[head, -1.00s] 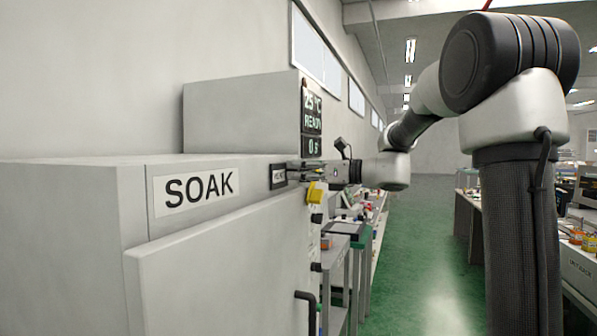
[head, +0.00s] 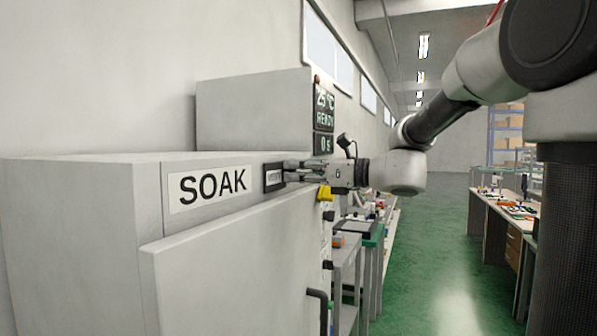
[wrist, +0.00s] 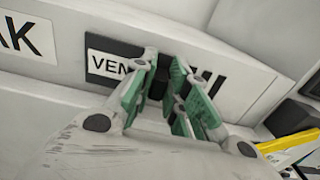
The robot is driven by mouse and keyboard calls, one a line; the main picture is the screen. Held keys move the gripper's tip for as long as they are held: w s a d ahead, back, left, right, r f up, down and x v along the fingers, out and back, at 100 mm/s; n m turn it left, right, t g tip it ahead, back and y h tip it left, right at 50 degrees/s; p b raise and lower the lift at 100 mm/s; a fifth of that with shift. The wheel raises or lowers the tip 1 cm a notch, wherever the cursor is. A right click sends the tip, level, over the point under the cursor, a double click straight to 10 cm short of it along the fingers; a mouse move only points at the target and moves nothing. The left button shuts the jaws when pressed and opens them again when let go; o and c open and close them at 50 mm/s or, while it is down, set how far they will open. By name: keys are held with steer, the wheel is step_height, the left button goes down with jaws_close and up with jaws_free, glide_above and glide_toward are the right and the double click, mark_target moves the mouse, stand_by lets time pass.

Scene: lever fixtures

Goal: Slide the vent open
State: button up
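The vent label (head: 273,178), a dark plate with a white field, is on the upper front of the grey SOAK cabinet (head: 225,255). It shows larger in the wrist view (wrist: 104,63), its right end hidden by a finger. A small black knob (wrist: 160,84) sits just right of the label. My gripper (head: 290,172) points at the panel by the label. In the wrist view its green-padded fingers (wrist: 164,85) are apart, one on each side of the knob. A gap shows beside the right pad; contact with the left pad cannot be told.
A yellow part (head: 325,193) sticks out below my gripper, and a black door handle (head: 317,310) is lower down. A display box (head: 323,120) reading 25 °C READY stands above. Benches line the green floor (head: 430,270), which is clear in the middle.

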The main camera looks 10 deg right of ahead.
steer(key=o, duration=0.4)
steer(key=shift+s+a, duration=0.15)
steer(key=v, duration=1.2)
